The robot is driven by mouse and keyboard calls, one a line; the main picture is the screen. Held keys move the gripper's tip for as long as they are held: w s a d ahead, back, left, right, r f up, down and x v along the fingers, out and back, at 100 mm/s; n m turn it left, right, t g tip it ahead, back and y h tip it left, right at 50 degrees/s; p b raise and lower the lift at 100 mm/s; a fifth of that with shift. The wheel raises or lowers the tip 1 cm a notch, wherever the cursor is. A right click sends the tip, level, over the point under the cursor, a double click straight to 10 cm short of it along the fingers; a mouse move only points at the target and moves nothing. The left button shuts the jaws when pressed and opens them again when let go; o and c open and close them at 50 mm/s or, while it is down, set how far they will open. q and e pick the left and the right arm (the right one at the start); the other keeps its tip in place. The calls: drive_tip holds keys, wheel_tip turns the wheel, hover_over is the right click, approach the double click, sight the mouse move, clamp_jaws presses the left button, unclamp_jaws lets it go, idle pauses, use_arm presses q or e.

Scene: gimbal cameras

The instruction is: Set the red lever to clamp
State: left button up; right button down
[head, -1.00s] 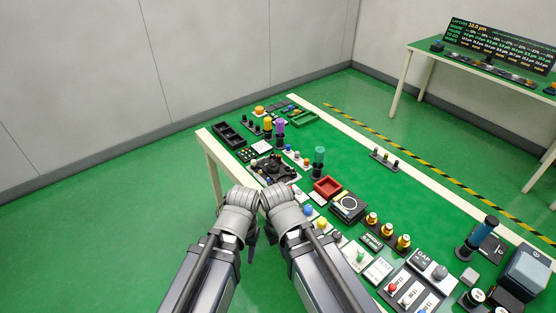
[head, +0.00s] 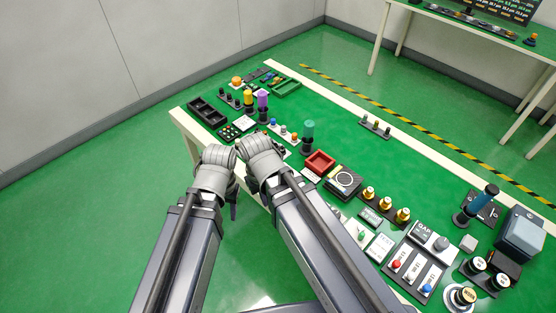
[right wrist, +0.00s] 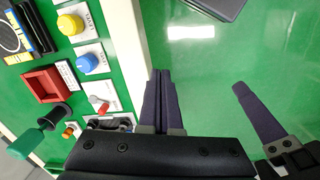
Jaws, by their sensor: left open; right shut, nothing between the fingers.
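In the right wrist view a small red lever (right wrist: 98,104) sits on a pale labelled plate near the bench's edge; I cannot read its setting. In the head view it is hidden, apparently behind my right arm. My right gripper (right wrist: 161,85) is shut and empty, its two fingers together over the bench's white edge and the floor, apart from the lever. Its wrist (head: 262,160) shows in the head view, fingers hidden. My left gripper (head: 234,208) is open beside it, off the bench's edge; one dark finger (right wrist: 258,115) shows in the right wrist view.
A green-handled joystick (right wrist: 25,144) stands close by. The bench (head: 400,165) holds many other controls. The floor left of it is clear.

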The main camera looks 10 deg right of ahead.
drive_tip(key=w+d+r+t+y, duration=0.1)
drive_tip(key=w+d, duration=0.2)
drive_tip(key=w, duration=0.6)
drive_tip(key=w+d+r+t+p, duration=0.1)
drive_tip(key=w+d, duration=0.3)
drive_tip(key=w, duration=0.6)
drive_tip(key=shift+r+m+t+y, duration=0.4)
drive_tip(key=shift+r+t, duration=0.05)
drive_tip(key=shift+t, duration=0.35)
drive_tip(key=b+x, duration=1)
drive_tip(key=x, duration=0.1)
drive_tip(key=s, duration=0.2)
drive_tip(key=s+d+r+p, duration=0.1)
drive_tip(key=shift+s, duration=0.6)
